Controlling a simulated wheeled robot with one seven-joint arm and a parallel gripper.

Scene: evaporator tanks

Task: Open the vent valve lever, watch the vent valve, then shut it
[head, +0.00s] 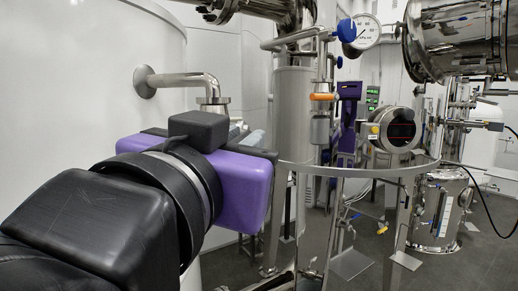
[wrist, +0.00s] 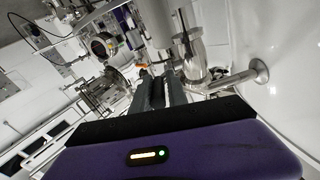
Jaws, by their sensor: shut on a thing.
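My gripper's purple body (head: 235,190) fills the left middle of the head view and hides its fingers there. In the wrist view, the dark fingers of my gripper (wrist: 158,82) point away from the camera and are close together. They are shut on what appears to be the vent valve lever, mostly hidden between them. A steel flanged fitting (wrist: 193,62), which appears to be the vent valve, stands just right of the fingertips, beside the elbow pipe (wrist: 235,80). In the head view, the elbow pipe (head: 185,80) drops to a flange above my gripper; the valve's lower part is hidden.
A large white tank wall (head: 80,75) stands close on the left. An orange fitting (head: 322,97), blue handles (head: 347,30) and a gauge (head: 365,31) sit on the pipework right of my gripper. A dark round display (head: 397,130) is farther right. A steel ring rail (head: 370,172) crosses below.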

